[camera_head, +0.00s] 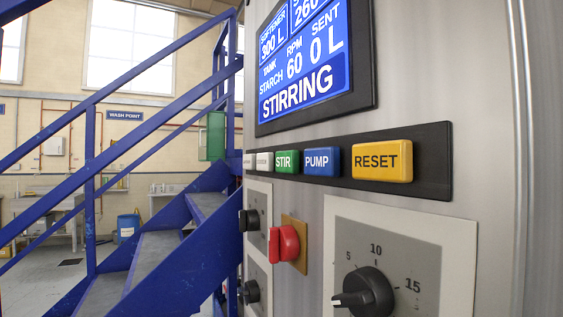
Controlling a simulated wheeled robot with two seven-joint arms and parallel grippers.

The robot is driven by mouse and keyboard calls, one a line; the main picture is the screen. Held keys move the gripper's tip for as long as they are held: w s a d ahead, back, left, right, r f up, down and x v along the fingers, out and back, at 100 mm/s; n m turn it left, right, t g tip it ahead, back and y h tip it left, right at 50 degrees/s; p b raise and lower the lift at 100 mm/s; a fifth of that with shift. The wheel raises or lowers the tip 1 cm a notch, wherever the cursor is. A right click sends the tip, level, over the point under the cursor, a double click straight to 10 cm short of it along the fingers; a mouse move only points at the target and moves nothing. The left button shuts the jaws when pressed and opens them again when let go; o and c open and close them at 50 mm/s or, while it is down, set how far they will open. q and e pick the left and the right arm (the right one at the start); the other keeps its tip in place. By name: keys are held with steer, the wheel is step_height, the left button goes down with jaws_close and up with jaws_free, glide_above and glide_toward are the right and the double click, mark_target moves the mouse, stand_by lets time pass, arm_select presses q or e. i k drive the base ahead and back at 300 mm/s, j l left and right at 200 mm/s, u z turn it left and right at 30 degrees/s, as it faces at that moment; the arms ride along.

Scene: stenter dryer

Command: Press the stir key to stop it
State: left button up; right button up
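The green STIR key (287,162) sits in a black key strip (433,160) on a steel control panel. Two pale keys lie to its left, the blue PUMP key (322,162) and the yellow RESET key (382,161) to its right. The screen (303,60) above reads STIRRING, with TANK STARCH, 60 RPM and SENT 0 L. Neither of my grippers shows in the head view.
Below the strip are a red switch (286,243) on a tan plate, a black dial (364,292) marked 5, 10, 15, and smaller black knobs (250,220). Blue stairs with railings (90,190) stand left of the panel. Open floor shows at far left.

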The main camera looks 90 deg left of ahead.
mark_target(287, 161)
steer(key=u, duration=2.55)
steer(key=j+z, duration=0.3)
steer(key=i+j, duration=0.05)
